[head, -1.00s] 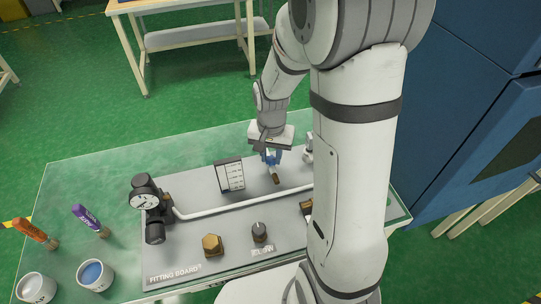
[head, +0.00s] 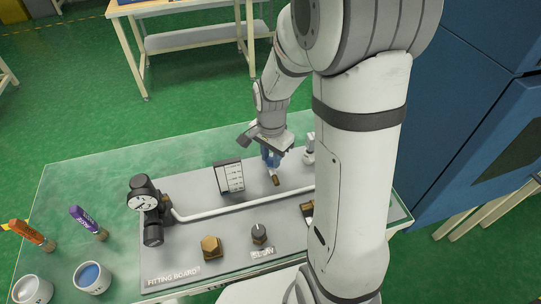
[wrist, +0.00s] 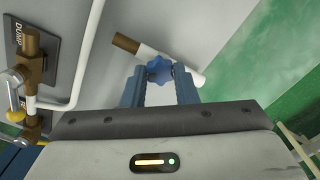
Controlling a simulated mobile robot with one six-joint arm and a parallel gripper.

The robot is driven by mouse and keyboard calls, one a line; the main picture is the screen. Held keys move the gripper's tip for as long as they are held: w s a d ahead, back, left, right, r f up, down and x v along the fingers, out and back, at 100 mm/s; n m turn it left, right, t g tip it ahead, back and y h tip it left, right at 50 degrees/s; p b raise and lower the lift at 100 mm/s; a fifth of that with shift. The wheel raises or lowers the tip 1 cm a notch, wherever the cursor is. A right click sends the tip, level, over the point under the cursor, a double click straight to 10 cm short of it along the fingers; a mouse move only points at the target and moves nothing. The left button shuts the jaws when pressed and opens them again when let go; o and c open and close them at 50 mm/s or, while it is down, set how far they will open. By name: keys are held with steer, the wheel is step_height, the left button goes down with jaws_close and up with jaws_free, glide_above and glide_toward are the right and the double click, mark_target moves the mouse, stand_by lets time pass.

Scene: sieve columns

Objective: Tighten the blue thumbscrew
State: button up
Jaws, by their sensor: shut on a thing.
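The blue thumbscrew (wrist: 159,69) is a lobed knob on a short white pipe with a brass end (wrist: 126,43) in the wrist view. My gripper (wrist: 160,76) is shut on it, with one blue finger on each side of the knob. In the head view my gripper (head: 270,158) points down at the back of the fitting board (head: 190,262), and the knob is hidden there by the fingers. The brass end also shows just below the fingers in the head view (head: 276,180).
A gauge (head: 142,200) and a white chart stand (head: 230,177) are left of my gripper. A bent white pipe (head: 215,215) crosses the board. A brass hex fitting (head: 211,248) and a dark knob (head: 259,233) are in front.

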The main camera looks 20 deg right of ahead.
mark_target(271, 160)
steer(key=o, duration=1)
step_height(271, 160, up, 8)
steer(key=shift+f, duration=0.1)
stand_by(0.4)
steer(key=s+r+n+t, duration=0.1)
steer(key=s+r+n, duration=0.2)
steer(key=s+n, duration=0.2)
steer(key=s+r+n+t, duration=0.1)
steer(key=s+r+n, duration=0.2)
steer(key=s+n, duration=0.3)
steer(key=s, duration=0.3)
steer(key=shift+a+r+t, duration=0.25)
steer(key=shift+r+t, duration=0.05)
steer(key=shift+r, duration=0.05)
